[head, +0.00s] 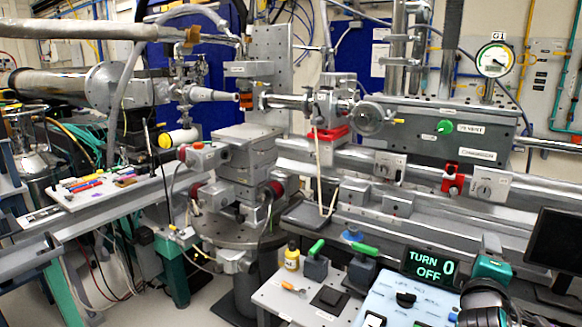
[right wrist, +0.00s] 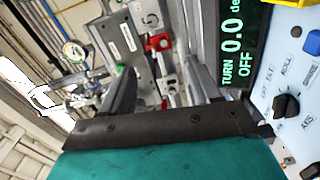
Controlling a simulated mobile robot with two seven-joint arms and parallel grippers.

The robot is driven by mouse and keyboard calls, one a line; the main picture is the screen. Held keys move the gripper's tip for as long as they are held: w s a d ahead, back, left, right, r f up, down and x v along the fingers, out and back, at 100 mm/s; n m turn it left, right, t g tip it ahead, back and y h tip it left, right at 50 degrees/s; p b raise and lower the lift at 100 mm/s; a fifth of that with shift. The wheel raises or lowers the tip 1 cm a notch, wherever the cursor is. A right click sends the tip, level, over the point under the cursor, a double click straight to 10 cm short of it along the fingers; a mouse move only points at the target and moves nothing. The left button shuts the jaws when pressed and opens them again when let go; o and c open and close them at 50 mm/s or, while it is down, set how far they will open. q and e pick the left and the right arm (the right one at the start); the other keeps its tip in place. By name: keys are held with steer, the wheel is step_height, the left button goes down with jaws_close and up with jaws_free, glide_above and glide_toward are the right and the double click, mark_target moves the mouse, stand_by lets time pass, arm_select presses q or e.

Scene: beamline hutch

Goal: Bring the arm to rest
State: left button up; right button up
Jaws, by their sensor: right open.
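My right arm and gripper (head: 491,246) show at the lower right of the head view, just right of a black display. The teal body and grey finger parts stand above the near control panel. In the right wrist view, the right gripper (right wrist: 162,72) has its two grey fingers apart, with nothing held between them. My left arm and gripper are not in view.
The display (head: 430,265) reads TURN 0 OFF, beside a light blue control panel (head: 385,296) with a black knob (head: 405,299). A dark monitor (head: 555,250) stands at the right edge.

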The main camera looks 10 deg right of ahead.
steer(key=s+a+f+m+g+y, duration=0.1)
steer(key=s+a+f+y, duration=0.1)
steer(key=s+a+f, duration=0.1)
steer(key=s+a+f+m+g+y, duration=0.1)
steer(key=s+a+f+m+y, duration=0.1)
steer(key=f, duration=0.3)
steer(key=s+a+f+m+g+y, duration=0.1)
steer(key=s+a+f+g+y, duration=0.1)
steer(key=s+a+f, duration=0.2)
steer(key=shift+f, duration=0.1)
steer(key=s+a+f+m+g+y, duration=0.2)
steer(key=s+a+f+g+y, duration=0.1)
steer(key=s+a, duration=0.4)
steer(key=s+a+f+m+g+y, duration=0.1)
steer(key=s+a+f+g+y, duration=0.15)
steer(key=s+a, duration=0.45)
steer(key=w+f+t+y, duration=0.1)
steer(key=w+f+t, duration=0.4)
steer(key=f+t, duration=0.2)
steer(key=shift+w+a+f+y, duration=0.3)
steer(key=shift+f+y, duration=0.05)
steer(key=shift+f, duration=1.05)
